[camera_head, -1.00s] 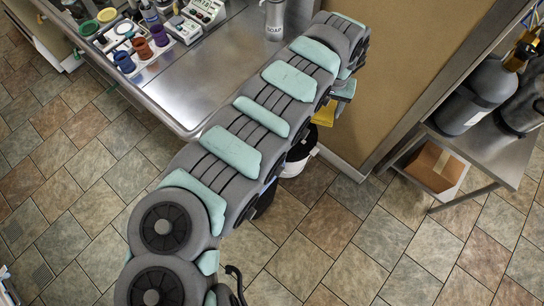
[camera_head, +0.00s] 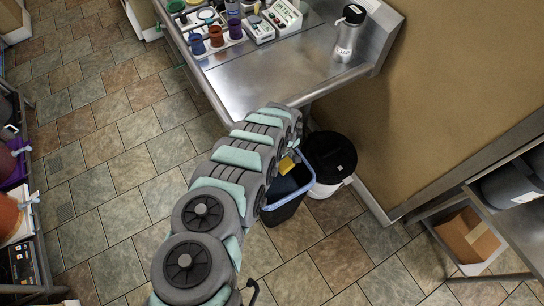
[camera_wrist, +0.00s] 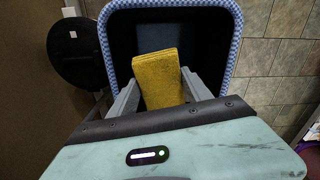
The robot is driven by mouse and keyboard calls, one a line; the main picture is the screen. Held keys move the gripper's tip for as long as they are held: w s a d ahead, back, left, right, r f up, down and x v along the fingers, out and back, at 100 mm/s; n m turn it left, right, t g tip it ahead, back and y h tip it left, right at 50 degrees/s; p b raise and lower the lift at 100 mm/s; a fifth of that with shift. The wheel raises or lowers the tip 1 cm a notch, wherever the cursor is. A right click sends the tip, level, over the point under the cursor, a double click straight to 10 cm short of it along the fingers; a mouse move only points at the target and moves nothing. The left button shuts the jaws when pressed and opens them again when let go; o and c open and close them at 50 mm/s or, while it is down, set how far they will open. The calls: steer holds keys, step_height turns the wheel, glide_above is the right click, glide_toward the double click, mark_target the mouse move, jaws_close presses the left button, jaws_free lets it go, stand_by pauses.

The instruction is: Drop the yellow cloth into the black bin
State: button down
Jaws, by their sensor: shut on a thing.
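The yellow cloth (camera_wrist: 158,78) is folded and held between the two fingers of my gripper (camera_wrist: 158,92), seen in the wrist view. My gripper is shut on it. The black bin (camera_wrist: 122,40) with a blue-checked rim lies beyond the cloth, and the cloth shows against its dark opening. In the head view the bin (camera_head: 283,208) stands on the floor beside the counter, partly covered by my arm. A small piece of the yellow cloth (camera_head: 287,164) shows over the bin's opening there. My fingertips are hidden in the head view.
A white bucket with a black lid (camera_head: 330,157) stands right next to the bin by the wall. The steel counter (camera_head: 290,75) is above, with a soap bottle (camera_head: 349,33) near its edge. A cardboard box (camera_head: 468,235) sits on a low shelf at right.

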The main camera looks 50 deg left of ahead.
steer(key=shift+s+a+f+b, duration=0.2)
steer(key=shift+f+b, duration=0.1)
steer(key=shift+f, duration=0.2)
step_height(320, 180, down, 6)
steer(key=b, duration=0.5)
steer(key=shift+r+b, duration=0.25)
steer(key=shift+b, duration=0.05)
steer(key=shift+r, duration=0.1)
steer(key=shift+c, duration=2)
jaws_free()
steer(key=shift+d, duration=0.1)
steer(key=shift+r, duration=5.4)
